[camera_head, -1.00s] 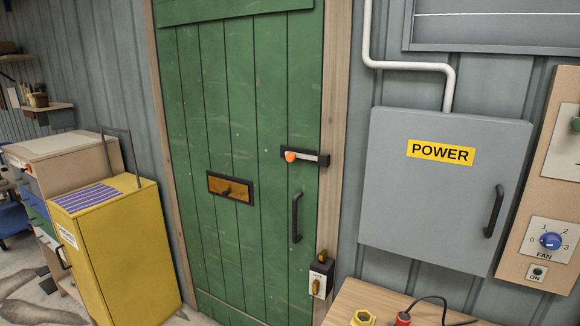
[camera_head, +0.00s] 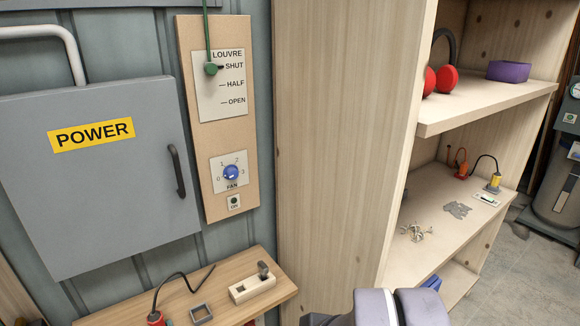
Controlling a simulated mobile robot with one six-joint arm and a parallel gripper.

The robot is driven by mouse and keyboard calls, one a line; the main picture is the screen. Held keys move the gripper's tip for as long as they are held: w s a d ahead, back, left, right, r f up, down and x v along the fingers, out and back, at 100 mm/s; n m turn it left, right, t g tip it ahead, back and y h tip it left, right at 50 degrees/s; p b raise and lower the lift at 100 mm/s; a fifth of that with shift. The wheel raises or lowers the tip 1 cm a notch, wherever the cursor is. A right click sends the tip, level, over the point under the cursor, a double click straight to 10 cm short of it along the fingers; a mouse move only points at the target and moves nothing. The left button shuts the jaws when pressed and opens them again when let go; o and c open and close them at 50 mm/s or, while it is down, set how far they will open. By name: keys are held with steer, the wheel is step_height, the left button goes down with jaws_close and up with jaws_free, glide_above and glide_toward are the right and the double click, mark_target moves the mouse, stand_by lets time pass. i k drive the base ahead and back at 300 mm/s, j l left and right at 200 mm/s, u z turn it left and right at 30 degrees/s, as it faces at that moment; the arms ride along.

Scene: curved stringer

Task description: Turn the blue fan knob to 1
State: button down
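The blue fan knob (camera_head: 231,173) sits on a small white plate marked 0, 1, 2 and 3, with FAN printed below it. The plate is on a tall wooden panel (camera_head: 213,140) on the wall, right of the grey power box. The knob is too small to read its setting surely. Part of my arm shows at the bottom edge, well right of and below the knob. My gripper is not in view.
The grey POWER box (camera_head: 95,185) has a dark handle facing the panel. A green louvre knob (camera_head: 211,69) hangs above the fan plate. A wooden bench (camera_head: 225,300) with a plane and tools juts out below. A tall wooden shelf unit (camera_head: 335,150) stands close on the right.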

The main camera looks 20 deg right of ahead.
mark_target(231, 172)
steer(key=i+j+u, duration=0.1)
steer(key=u, duration=0.35)
steer(key=i+u, duration=0.3)
steer(key=u, duration=0.15)
